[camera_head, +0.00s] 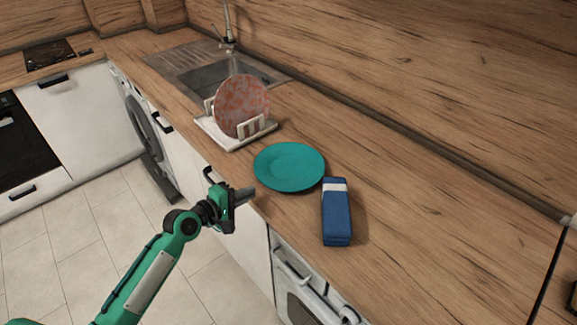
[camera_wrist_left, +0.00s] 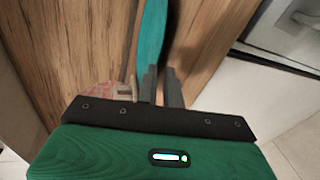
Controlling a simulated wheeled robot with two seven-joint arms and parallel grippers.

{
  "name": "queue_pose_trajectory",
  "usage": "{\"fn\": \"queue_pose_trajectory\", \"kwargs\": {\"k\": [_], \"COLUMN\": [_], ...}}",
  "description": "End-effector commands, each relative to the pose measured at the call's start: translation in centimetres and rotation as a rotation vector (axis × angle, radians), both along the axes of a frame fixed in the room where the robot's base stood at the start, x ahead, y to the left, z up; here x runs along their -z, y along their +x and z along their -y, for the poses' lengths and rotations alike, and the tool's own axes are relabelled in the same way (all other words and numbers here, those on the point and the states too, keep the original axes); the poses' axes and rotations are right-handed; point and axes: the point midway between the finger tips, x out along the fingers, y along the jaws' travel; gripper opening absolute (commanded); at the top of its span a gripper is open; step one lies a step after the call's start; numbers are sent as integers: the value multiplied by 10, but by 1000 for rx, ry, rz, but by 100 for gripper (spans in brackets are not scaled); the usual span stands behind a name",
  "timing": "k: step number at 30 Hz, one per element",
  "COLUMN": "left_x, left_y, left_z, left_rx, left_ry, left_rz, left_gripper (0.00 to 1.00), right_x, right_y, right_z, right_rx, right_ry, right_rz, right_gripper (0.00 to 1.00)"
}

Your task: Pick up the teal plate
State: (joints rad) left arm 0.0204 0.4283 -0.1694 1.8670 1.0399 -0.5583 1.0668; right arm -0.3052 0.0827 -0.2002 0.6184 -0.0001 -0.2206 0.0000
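The teal plate (camera_head: 289,166) lies flat on the wooden counter, near its front edge. My left gripper (camera_head: 245,195) is at the counter's front edge, just short of the plate's near left rim, and looks empty. In the left wrist view the plate (camera_wrist_left: 151,40) shows edge-on as a narrow teal strip beyond the fingertips. There the two grey fingers (camera_wrist_left: 160,76) stand apart with a small gap. Whether the rim is level with that gap is hard to tell. My right gripper is not in view.
A blue box with a white band (camera_head: 337,214) lies right of the plate. A white rack (camera_head: 219,137) holding a speckled reddish plate (camera_head: 242,106) stands behind it to the left, before the sink (camera_head: 219,77). The counter (camera_head: 420,225) to the right is clear.

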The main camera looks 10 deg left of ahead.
Motion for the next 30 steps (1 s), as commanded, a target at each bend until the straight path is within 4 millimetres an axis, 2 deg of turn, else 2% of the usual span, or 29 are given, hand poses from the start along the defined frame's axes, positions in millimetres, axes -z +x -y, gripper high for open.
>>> {"fn": "queue_pose_trajectory", "kwargs": {"k": [3,8,13,18,26,28,30], "left_x": [2,4,6,14,16,16,16], "left_y": [11,18,36,50,53,53,53], "left_z": [7,14,31,41,43,43,43], "left_rx": [0,1,1,0,0,0,0], "left_ry": [0,-1,-1,1,2,2,2], "left_rz": [0,-1,-1,-1,-1,-1,-1], "left_gripper": [8,8,8,8,8,0,0], "right_x": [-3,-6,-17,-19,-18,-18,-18], "right_y": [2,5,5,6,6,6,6], "right_z": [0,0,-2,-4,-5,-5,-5], "right_rx": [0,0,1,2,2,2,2], "right_ry": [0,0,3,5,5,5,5], "right_rz": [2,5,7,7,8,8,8], "right_gripper": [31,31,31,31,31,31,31]}}
